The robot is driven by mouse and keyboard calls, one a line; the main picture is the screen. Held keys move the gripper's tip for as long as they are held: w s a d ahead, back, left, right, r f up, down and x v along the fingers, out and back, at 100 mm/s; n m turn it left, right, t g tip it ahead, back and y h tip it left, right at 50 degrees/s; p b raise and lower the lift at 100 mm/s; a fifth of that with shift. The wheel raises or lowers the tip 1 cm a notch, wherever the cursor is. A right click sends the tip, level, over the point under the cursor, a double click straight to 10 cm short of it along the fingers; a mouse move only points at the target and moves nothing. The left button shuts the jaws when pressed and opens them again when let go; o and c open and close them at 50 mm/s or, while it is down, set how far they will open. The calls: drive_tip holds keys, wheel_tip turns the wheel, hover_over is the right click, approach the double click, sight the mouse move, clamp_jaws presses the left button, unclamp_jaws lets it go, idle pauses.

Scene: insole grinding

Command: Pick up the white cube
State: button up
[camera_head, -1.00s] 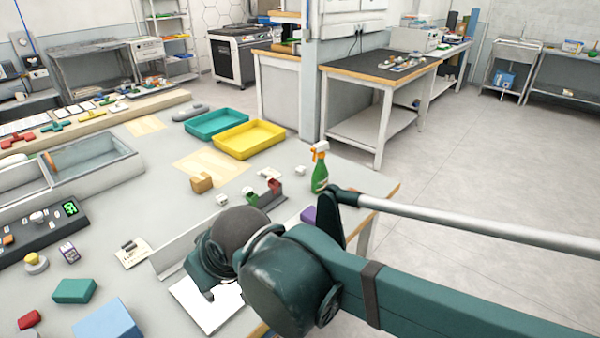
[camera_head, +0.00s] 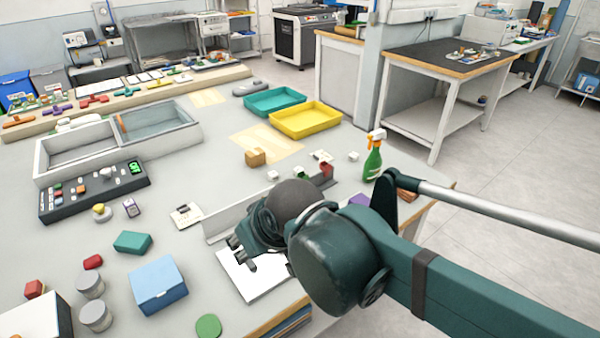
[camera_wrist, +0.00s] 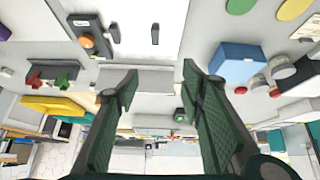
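Small white cubes stand on the table in the head view. One white cube (camera_head: 353,156) is left of the spray bottle, and another white cube (camera_head: 272,175) is just behind the grey angled rail. I cannot tell which one the task means. My gripper (camera_head: 243,254) hangs over the white sheet (camera_head: 240,280) at the table's front, in front of the rail and apart from both cubes. In the wrist view my gripper (camera_wrist: 158,78) has its fingers wide apart with nothing between them. I cannot make out a white cube clearly in that view. My arm hides part of the table.
Behind the cubes lie a brown block (camera_head: 256,157), a yellow tray (camera_head: 306,120) and a teal tray (camera_head: 275,101). A green spray bottle (camera_head: 373,163) stands near the right edge. The grey rail (camera_head: 225,223) lies between gripper and cubes. A blue box (camera_head: 158,284) is left.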

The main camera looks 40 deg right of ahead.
drive_tip(key=w+d+r+n+g+h+p, duration=0.15)
drive_tip(key=w+d+n+p, duration=0.3)
drive_tip(key=w+d, duration=0.5)
drive_tip(key=w+d+r+n+g+h+p, duration=0.1)
drive_tip(key=w+d+r+n+g+p, duration=0.15)
drive_tip(key=w+d+n, duration=0.7)
drive_tip(key=w+d+f+n+g+h+p, duration=0.1)
drive_tip(key=w+d+f+n+p, duration=0.2)
drive_tip(key=w+d+f, duration=0.3)
drive_tip(key=w+d+f+n+g+h+p, duration=0.1)
drive_tip(key=w+d+f+n+p, duration=0.1)
drive_tip(key=w+d+f, duration=0.5)
drive_tip(key=w+d+p, duration=0.1)
drive_tip(key=w+d, duration=0.1)
drive_tip(key=d, duration=0.2)
drive_tip(key=shift+d+n, duration=0.25)
drive_tip(key=shift+n, duration=0.15)
drive_tip(key=shift+x, duration=1.3)
drive_tip(key=shift+f, duration=0.1)
